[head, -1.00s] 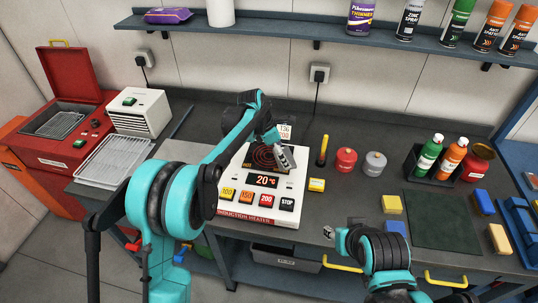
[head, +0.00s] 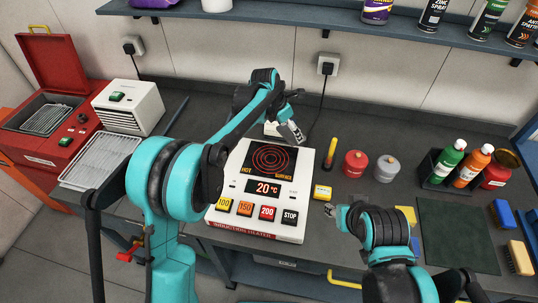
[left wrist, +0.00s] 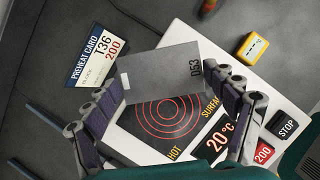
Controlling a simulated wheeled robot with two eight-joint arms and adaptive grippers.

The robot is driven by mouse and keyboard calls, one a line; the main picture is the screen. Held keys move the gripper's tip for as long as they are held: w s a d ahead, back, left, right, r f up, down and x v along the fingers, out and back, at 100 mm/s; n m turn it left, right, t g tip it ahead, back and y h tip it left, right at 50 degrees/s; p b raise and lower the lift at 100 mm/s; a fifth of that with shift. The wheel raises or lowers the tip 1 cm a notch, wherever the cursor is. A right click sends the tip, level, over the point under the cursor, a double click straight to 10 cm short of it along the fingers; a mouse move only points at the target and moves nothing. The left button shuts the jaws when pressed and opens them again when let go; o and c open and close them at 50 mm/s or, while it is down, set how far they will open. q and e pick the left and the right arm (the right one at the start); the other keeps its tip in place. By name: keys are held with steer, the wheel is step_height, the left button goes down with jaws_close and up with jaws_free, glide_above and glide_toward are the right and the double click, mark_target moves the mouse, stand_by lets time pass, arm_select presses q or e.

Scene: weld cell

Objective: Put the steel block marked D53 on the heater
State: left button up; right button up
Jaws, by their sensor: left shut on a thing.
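The grey steel block marked D53 (left wrist: 165,75) is held between the fingers of my left gripper (left wrist: 172,92) in the left wrist view. In the head view that gripper (head: 291,130) is at the back right edge of the heater, raised above the bench. The white induction heater (head: 228,190) has a black plate with red rings (head: 271,158), bare in the head view. Its display reads 20 °C. In the left wrist view the block covers part of the plate (left wrist: 160,118). My right gripper (head: 336,211) is low at the bench front; its opening is unclear.
A yellow box (head: 322,192), a yellow-and-black marker (head: 330,153) and red (head: 355,163) and grey (head: 386,167) canisters stand right of the heater. A wire rack (head: 100,160) lies left.

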arm_select(q)
steer(key=b, duration=0.2)
glide_above(271, 159)
steer(key=a, duration=0.1)
steer(key=f, duration=0.4)
steer(key=shift+s+f, duration=0.35)
steer(key=shift+f, duration=0.05)
step_height(271, 159, down, 4)
steer(key=shift+f+b, duration=0.1)
steer(key=shift+b, duration=0.35)
steer(key=o, duration=1.7)
steer(key=shift+o, duration=0.2)
